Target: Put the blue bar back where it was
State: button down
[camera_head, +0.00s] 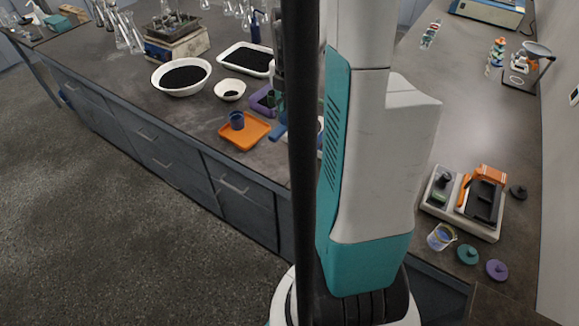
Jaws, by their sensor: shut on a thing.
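A blue bar (278,132) shows just left of the dark pole, over the bench beside the orange tray. Part of it is hidden by the pole. My gripper (280,98) is mostly hidden behind the same pole, above the bar. It is shut on the blue bar. Whether the bar touches the bench cannot be told.
An orange tray (256,131) holds a blue cup (237,120). A purple tray (262,101), a small white bowl (229,90), a large bowl of black grains (182,75) and a white tray (232,58) crowd the bench. A device (440,208) stands right.

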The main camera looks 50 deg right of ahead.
notch_tip(320, 180, down, 20)
jog(key=b, duration=0.6)
jog(key=shift+b, duration=0.35)
jog(key=shift+f, duration=0.1)
jog(key=c, duration=1.4)
grip_release()
notch_tip(320, 180, up, 12)
jog(key=p, duration=0.4)
jog(key=shift+r, duration=0.2)
